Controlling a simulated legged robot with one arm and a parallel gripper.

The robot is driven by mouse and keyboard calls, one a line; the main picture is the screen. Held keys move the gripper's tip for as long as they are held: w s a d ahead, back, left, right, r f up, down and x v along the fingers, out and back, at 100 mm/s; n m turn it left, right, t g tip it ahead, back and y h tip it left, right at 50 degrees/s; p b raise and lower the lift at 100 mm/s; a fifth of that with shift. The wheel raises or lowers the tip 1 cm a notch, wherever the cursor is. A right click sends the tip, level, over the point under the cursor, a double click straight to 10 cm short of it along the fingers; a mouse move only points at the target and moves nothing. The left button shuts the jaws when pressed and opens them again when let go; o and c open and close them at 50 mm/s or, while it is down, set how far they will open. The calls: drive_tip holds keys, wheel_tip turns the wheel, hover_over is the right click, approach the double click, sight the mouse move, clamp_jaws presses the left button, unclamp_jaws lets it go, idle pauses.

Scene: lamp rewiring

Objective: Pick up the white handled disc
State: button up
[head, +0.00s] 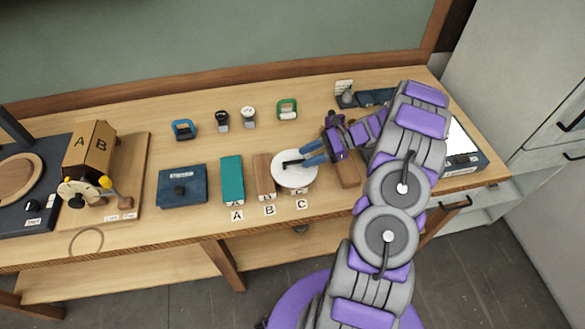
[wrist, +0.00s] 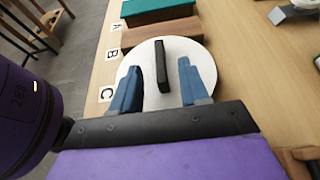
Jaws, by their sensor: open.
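The white handled disc (head: 294,174) lies flat near the front middle of the table, beside a brown block. A black bar handle crosses its top. In the wrist view the disc (wrist: 199,56) fills the middle, and its handle (wrist: 161,65) stands lengthwise between the fingers. My gripper (head: 308,158) reaches in from the right over the disc. In the wrist view my gripper (wrist: 157,80) is open, with one blue finger on each side of the handle's near end and a gap to each. The fingers hide part of the disc's near edge.
A brown block (head: 264,177) and a teal block (head: 232,179) stand left of the disc, with letter cards A, B, C in front. A blue box (head: 182,186) is farther left. A green-framed item (head: 287,108) and small watch-like items sit behind. Another wooden block (head: 347,174) is right.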

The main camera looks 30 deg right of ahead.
sight(299, 160)
drive_tip(key=x, duration=0.1)
drive_tip(key=b+x, duration=0.1)
drive_tip(key=x, duration=0.1)
drive_tip(key=shift+w+f, duration=0.15)
drive_tip(key=shift+f, duration=0.3)
drive_tip(key=shift+w+a, duration=0.1)
drive_tip(key=shift+a, duration=0.7)
drive_tip(key=shift+d, duration=0.35)
drive_tip(key=c, duration=0.8)
clamp_jaws()
drive_tip(key=shift+a, duration=0.1)
